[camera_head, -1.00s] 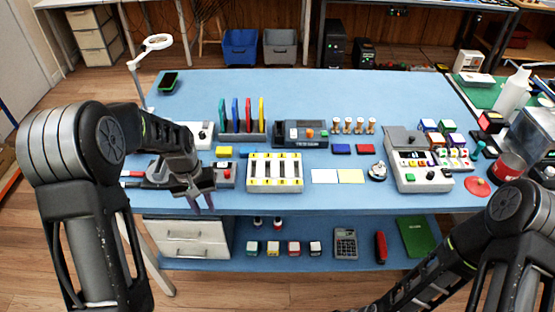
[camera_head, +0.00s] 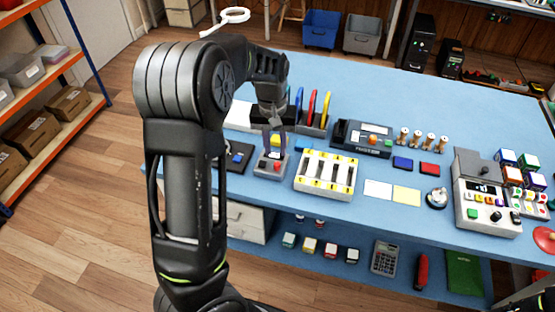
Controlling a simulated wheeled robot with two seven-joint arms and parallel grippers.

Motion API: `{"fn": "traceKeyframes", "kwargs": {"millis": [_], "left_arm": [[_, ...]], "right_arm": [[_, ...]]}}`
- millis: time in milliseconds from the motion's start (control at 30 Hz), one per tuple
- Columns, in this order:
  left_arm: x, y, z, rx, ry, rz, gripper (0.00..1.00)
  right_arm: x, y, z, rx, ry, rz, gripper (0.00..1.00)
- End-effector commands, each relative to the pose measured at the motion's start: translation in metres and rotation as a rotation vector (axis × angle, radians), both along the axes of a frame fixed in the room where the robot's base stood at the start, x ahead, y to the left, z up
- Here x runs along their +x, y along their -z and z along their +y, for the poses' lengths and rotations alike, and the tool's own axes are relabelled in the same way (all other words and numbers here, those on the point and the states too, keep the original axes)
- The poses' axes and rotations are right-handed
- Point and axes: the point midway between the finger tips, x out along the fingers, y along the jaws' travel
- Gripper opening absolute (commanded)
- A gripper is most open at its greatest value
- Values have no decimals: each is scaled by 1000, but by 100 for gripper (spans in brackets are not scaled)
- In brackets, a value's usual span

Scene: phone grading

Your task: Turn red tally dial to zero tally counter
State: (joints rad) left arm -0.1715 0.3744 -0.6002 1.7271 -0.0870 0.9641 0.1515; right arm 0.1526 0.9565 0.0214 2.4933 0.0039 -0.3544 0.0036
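A small grey box with a red dial (camera_head: 277,166) on its top sits near the front left of the blue table; I take it to be the tally counter (camera_head: 264,171). Its digits are too small to read. My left gripper (camera_head: 273,143) points down over the back of this box, with its two fingers apart and nothing held. The fingertips are close behind the red dial; I cannot tell whether they touch the box.
A white tray with yellow marks (camera_head: 326,174) stands just right of the counter. A dark pad (camera_head: 238,155) lies to its left, and upright coloured panels (camera_head: 312,108) stand behind. A grey control box (camera_head: 487,208) is farther right. White and yellow cards (camera_head: 407,195) lie between.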

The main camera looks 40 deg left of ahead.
Motion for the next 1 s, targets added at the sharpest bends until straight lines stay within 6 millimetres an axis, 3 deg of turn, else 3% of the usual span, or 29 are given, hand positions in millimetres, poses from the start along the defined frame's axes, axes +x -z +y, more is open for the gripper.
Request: {"fn": "traceKeyframes", "kwargs": {"millis": [200, 400, 733, 1000], "left_arm": [[-1, 35, -1, -1, -2, 5, 27], [1, 56, -2, -1, -3, 2, 27], [1, 60, -2, 0, -1, 1, 26], [1, 60, -2, 0, -1, 1, 4]], "right_arm": [[0, -4, 0, -1, 1, 1, 0], [-1, -5, 0, -2, 1, 3, 0], [-1, -5, 0, -2, 1, 3, 0], [-1, -5, 0, -2, 1, 3, 0]]}}
